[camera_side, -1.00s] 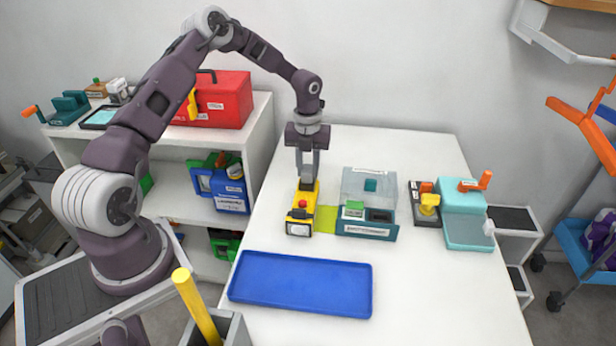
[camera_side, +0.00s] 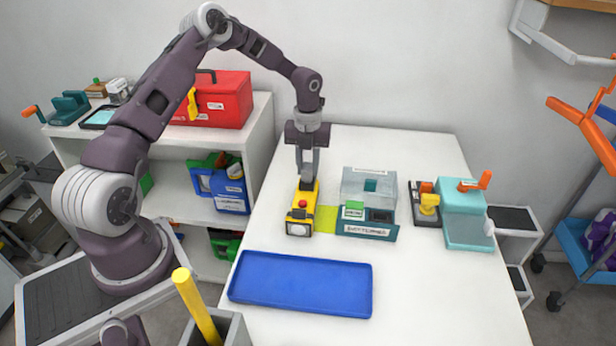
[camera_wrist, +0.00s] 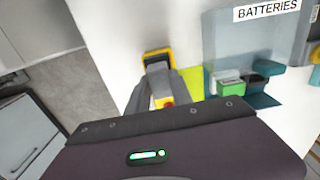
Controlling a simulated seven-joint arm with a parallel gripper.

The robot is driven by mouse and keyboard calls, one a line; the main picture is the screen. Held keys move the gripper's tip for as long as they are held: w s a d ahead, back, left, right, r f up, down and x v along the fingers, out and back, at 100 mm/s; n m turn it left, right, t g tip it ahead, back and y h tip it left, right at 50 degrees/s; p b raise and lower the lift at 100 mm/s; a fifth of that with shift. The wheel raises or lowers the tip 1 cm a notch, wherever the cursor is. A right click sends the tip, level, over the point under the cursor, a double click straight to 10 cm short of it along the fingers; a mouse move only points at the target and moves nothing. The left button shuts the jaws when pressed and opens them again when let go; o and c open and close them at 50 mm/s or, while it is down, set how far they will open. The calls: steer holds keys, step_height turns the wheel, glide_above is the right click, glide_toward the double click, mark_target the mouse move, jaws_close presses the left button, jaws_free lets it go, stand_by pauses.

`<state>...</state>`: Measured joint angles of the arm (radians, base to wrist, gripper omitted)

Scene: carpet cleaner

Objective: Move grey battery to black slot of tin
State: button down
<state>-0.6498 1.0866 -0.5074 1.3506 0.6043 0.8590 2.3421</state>
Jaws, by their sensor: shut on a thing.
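My gripper (camera_side: 307,170) points down at the far end of a yellow device (camera_side: 300,213) with a red button. Its jaws are shut on a dark grey block, the grey battery (camera_side: 307,185), at that end of the device; whether the battery is clear of it I cannot tell. The fingers (camera_wrist: 150,88) partly cover the device in the wrist view. The tin (camera_side: 367,231) is a teal box to the right, with a raised clear lid. A green battery (camera_side: 353,210) stands in its left slot. The black slot (camera_side: 380,215) beside it looks empty.
A yellow-green pad (camera_side: 326,219) lies between device and tin. A blue tray (camera_side: 300,284) lies in front, empty. A teal machine with an orange handle (camera_side: 465,215) and a small dark holder with a yellow knob (camera_side: 428,203) stand right of the tin.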

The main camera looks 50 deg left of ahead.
mark_target(308, 167)
steer(key=shift+r, duration=0.4)
steer(key=shift+r, duration=1.3)
steer(key=shift+r, duration=0.1)
step_height(308, 167, up, 6)
steer(key=shift+f, duration=0.2)
steer(key=w+d+n, duration=0.5)
steer(key=d+n, duration=0.4)
steer(key=d, duration=0.1)
steer(key=w+d+n, duration=0.4)
steer(key=d+n, duration=0.5)
steer(key=d, duration=0.1)
step_height(308, 167, down, 5)
steer(key=shift+a+f, duration=0.15)
steer(key=shift+w, duration=0.1)
